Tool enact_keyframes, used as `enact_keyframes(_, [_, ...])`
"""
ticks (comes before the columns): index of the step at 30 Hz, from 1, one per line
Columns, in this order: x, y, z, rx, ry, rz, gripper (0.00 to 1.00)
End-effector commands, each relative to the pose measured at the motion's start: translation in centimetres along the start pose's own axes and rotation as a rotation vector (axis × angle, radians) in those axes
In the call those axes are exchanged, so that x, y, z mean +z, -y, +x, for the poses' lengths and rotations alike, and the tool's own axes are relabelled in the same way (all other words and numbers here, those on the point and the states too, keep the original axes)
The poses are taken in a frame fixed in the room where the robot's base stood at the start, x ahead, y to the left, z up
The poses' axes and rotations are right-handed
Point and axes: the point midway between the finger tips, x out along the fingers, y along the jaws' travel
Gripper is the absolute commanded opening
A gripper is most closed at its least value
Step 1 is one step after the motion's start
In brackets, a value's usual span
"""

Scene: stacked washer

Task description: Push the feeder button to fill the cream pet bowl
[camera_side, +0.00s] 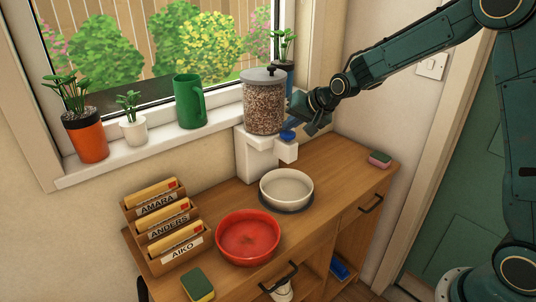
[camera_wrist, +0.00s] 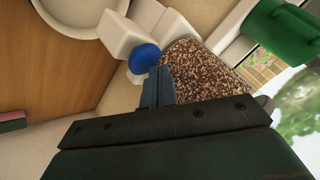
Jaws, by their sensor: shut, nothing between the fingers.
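The feeder stands on the wooden cabinet, with a clear hopper (camera_side: 264,103) of brown kibble above a white base (camera_side: 257,158). Its blue button (camera_side: 287,135) sits on top of the white spout block (camera_side: 287,151). The cream bowl (camera_side: 287,188) stands upright on a dark round mat below the spout and looks empty. My gripper (camera_side: 297,122) is shut and empty, right beside and slightly above the button. In the wrist view the shut fingertips (camera_wrist: 158,72) are very close to the blue button (camera_wrist: 144,58); I cannot tell whether they touch.
A red bowl (camera_side: 248,237) stands in front of the cream bowl. A letter rack (camera_side: 163,225) and a green-yellow sponge (camera_side: 197,284) are at left. A pink sponge (camera_side: 380,159) lies at the right. A green mug (camera_side: 189,101) and potted plants stand on the windowsill.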

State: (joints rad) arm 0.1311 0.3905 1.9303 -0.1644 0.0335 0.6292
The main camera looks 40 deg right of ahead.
Motion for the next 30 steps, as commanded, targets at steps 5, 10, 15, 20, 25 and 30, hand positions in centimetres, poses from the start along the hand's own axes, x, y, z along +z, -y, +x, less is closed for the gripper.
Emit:
enact_keyframes(5, [0.08,-0.08,0.11,0.000,0.000,0.000,0.00])
enact_keyframes(10, [0.16,-0.16,0.21,0.000,0.000,0.000,0.00])
enact_keyframes(15, [0.24,-0.24,0.32,0.000,0.001,0.000,0.00])
enact_keyframes(20, [0.32,-0.31,0.42,0.001,0.001,0.000,0.00])
enact_keyframes(25, [0.40,-0.39,0.53,0.001,0.002,0.000,0.00])
enact_keyframes(30, [0.48,-0.47,0.63,0.001,0.002,0.000,0.00])
